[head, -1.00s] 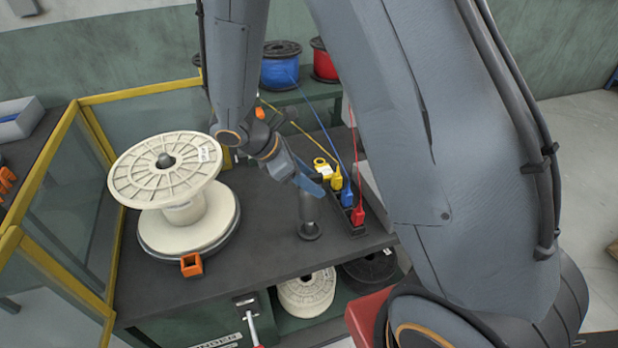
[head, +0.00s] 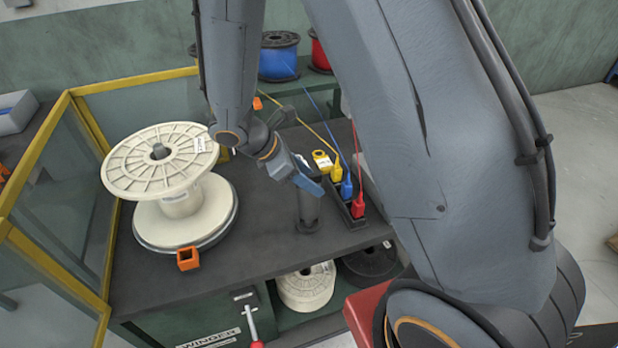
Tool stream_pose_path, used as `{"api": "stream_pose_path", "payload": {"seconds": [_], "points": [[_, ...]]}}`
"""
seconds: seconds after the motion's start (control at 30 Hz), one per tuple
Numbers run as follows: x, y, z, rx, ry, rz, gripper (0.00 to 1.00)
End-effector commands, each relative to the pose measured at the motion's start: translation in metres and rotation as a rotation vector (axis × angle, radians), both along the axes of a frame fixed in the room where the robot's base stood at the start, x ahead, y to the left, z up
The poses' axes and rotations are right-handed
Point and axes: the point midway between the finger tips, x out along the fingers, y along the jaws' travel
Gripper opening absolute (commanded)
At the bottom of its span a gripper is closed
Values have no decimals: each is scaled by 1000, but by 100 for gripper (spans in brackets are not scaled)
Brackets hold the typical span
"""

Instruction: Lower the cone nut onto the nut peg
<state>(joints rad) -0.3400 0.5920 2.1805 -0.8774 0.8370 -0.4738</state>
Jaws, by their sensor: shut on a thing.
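My gripper (head: 309,184) hangs over the bench, at the top of a dark upright post with a round foot, which looks like the nut peg (head: 308,214). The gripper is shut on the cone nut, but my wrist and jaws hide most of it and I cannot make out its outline. The gripper overlaps the post's top in this view. I cannot tell whether the nut touches the peg or is a little above it.
A large cream spool (head: 181,200) stands on the round turntable at left, with an orange block (head: 189,259) at its front edge. A black holder with yellow, blue and red (head: 358,206) plugs is close right of the post. Yellow-framed panels (head: 62,190) border the left.

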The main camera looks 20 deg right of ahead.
Motion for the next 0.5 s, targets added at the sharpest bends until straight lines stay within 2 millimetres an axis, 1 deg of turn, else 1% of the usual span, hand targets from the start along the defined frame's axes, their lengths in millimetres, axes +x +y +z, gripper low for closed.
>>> {"api": "stream_pose_path", "payload": {"seconds": [0.5], "points": [[0, 0, -23, 0, 0, 0, 0]]}}
